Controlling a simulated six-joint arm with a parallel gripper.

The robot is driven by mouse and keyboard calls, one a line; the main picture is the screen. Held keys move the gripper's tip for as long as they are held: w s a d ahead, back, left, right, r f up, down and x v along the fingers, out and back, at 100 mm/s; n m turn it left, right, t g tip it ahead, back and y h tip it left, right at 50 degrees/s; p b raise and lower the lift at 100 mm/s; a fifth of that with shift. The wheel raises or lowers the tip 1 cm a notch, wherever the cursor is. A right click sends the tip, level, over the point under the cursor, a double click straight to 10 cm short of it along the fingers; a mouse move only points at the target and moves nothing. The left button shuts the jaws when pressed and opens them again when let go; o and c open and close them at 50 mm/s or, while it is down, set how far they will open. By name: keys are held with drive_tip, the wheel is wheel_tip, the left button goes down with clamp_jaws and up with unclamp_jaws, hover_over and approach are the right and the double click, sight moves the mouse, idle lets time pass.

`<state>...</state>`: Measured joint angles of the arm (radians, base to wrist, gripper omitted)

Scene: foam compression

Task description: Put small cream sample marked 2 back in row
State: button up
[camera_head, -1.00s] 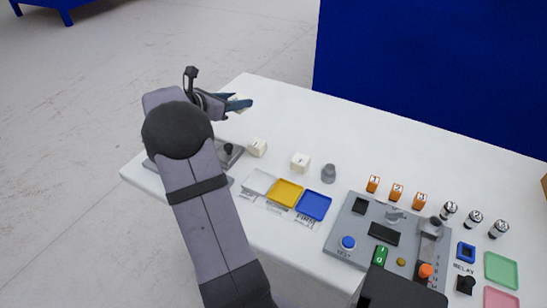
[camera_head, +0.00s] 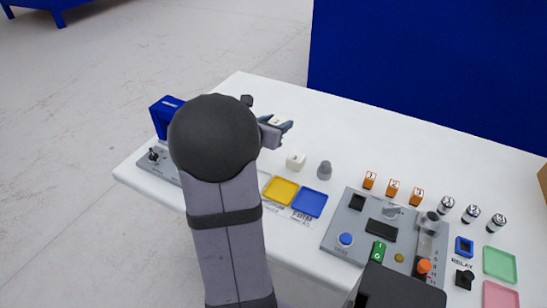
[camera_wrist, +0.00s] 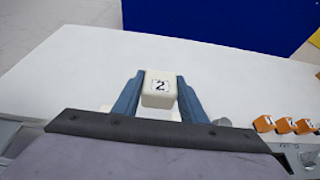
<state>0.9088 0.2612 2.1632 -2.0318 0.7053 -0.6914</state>
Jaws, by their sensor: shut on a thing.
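My gripper (camera_head: 279,124) is shut on the small cream sample marked 2 (camera_wrist: 159,87), a cube with a black 2 on its face. In the wrist view the blue fingers of my gripper (camera_wrist: 160,96) flank it, and it is held above the white table. The held sample also shows as a pale top between the fingertips in the head view (camera_head: 276,120). Another cream sample (camera_head: 296,160) stands on the table, below and right of my gripper in the picture. The row spot left of it is hidden by my arm.
A grey knob-shaped piece (camera_head: 324,170) stands right of the standing sample. Yellow (camera_head: 280,190) and blue (camera_head: 309,202) trays lie in front. Orange blocks (camera_head: 392,187) and a grey control panel (camera_head: 345,220) are right. The table's back is clear.

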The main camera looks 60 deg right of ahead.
sight(273, 158)
drive_tip(key=shift+w+a+f, duration=0.2)
drive_tip(key=shift+w+f, duration=0.25)
drive_tip(key=shift+w, duration=0.35)
drive_tip(key=shift+s+f, duration=0.1)
drive_tip(key=shift+f, duration=0.3)
drive_tip(key=shift+f+b, duration=0.7)
drive_tip(key=shift+f, duration=3.8)
drive_tip(key=shift+f, duration=0.25)
drive_tip(key=o, duration=0.7)
drive_tip(key=shift+r, duration=0.2)
drive_tip(key=shift+r, duration=0.15)
drive_tip(key=v, duration=1.1)
drive_tip(key=shift+a, duration=0.45)
